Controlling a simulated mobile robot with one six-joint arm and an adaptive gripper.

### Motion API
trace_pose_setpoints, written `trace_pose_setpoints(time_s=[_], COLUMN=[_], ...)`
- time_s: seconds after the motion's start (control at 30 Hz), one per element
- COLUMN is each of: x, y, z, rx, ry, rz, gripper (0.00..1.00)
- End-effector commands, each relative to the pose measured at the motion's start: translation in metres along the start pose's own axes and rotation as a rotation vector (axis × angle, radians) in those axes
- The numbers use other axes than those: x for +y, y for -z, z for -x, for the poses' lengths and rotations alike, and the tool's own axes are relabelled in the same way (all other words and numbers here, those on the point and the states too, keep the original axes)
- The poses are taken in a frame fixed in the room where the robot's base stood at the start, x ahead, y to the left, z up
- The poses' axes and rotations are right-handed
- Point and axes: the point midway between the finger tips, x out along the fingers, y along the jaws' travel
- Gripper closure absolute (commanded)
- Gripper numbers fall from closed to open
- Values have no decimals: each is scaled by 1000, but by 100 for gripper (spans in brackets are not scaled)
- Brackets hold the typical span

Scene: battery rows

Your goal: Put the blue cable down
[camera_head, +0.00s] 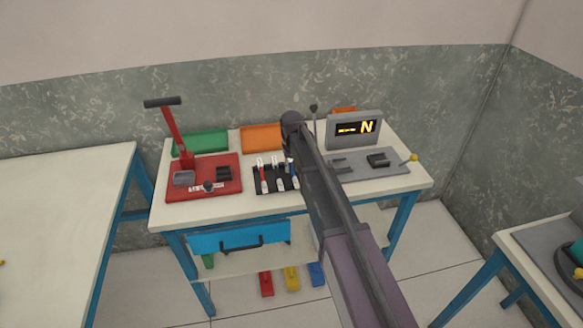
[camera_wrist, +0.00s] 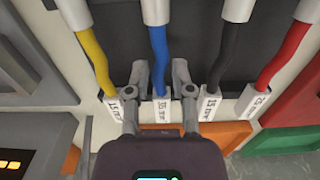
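The blue cable (camera_wrist: 159,60) lies in the black rack (camera_wrist: 120,60), with a white end piece at the top and a white tag (camera_wrist: 162,110) at its lower end in the wrist view. My gripper (camera_wrist: 160,76) is open, one finger on each side of the blue cable, with a visible gap on both sides. In the head view a short part of the blue cable (camera_head: 291,168) shows beside my arm. My arm hides the gripper there.
A yellow cable (camera_wrist: 92,55) and a black cable (camera_wrist: 225,60) flank the blue one, and a red cable (camera_wrist: 282,55) is farther right. A red press (camera_head: 225,185), a display unit (camera_head: 354,130), and green (camera_head: 203,143) and orange (camera_head: 262,138) bins share the table.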

Motion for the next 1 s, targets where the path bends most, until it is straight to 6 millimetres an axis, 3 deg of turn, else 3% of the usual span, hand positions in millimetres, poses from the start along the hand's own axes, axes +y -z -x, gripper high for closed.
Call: trace_pose_setpoints(time_s=[0.07,0.57,1.0], x=[0,0,1], y=[0,0,0], z=[0,3,31], rx=[0,0,0], ry=[0,0,0], rz=[0,-1,-1], gripper=[41,41,41])
